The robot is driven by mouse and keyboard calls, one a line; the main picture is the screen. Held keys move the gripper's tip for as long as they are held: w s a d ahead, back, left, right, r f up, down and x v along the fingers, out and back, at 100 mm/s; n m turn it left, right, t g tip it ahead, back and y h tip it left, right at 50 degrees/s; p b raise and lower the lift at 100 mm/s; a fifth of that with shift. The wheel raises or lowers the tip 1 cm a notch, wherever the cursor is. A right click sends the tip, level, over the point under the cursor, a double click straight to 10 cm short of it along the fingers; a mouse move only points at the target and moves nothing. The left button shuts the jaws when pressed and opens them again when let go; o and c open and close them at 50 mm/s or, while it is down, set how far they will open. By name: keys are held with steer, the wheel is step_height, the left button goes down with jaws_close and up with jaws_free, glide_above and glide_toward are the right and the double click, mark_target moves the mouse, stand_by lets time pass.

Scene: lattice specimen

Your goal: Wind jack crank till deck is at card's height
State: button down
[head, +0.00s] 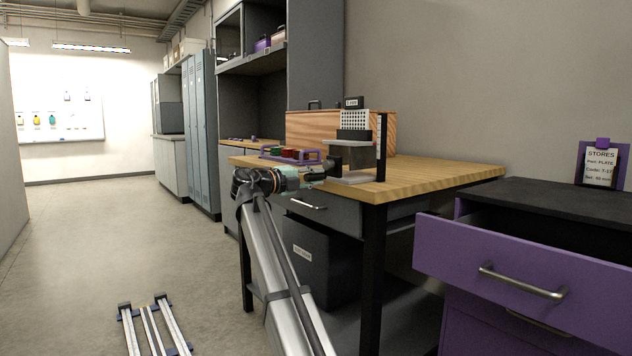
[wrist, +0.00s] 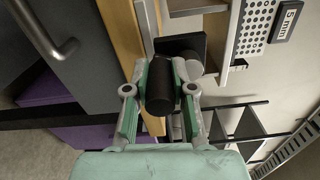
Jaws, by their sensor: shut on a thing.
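The jack stands on the wooden bench at its near right end, with a grey deck (head: 362,143) above a pale base plate (head: 352,178). A white perforated plate (head: 355,120) stands on the deck; its tag reads 5 mm in the wrist view (wrist: 288,20). An upright scale (head: 381,136) stands at the deck's right; its marks are too small to read. My gripper (head: 316,176) is at the jack's left side. In the wrist view its fingers are closed around the black crank handle (wrist: 160,86). The card (head: 601,166) reads STORES, PLATE, and a set height that looks like 40 mm.
A wooden box (head: 300,127) and a purple tray (head: 285,155) with coloured items are on the bench (head: 440,175) behind the jack. A purple drawer (head: 530,265) stands open at right. A railed frame (head: 155,325) lies on the floor at left.

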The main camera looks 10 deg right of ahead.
steer(key=shift+w+a+r+m, duration=0.15)
steer(key=shift+w+m, duration=0.15)
steer(key=shift+m, duration=0.4)
steer(key=c, duration=1)
jaws_free()
steer(key=v, duration=1.2)
steer(key=shift+s, duration=0.1)
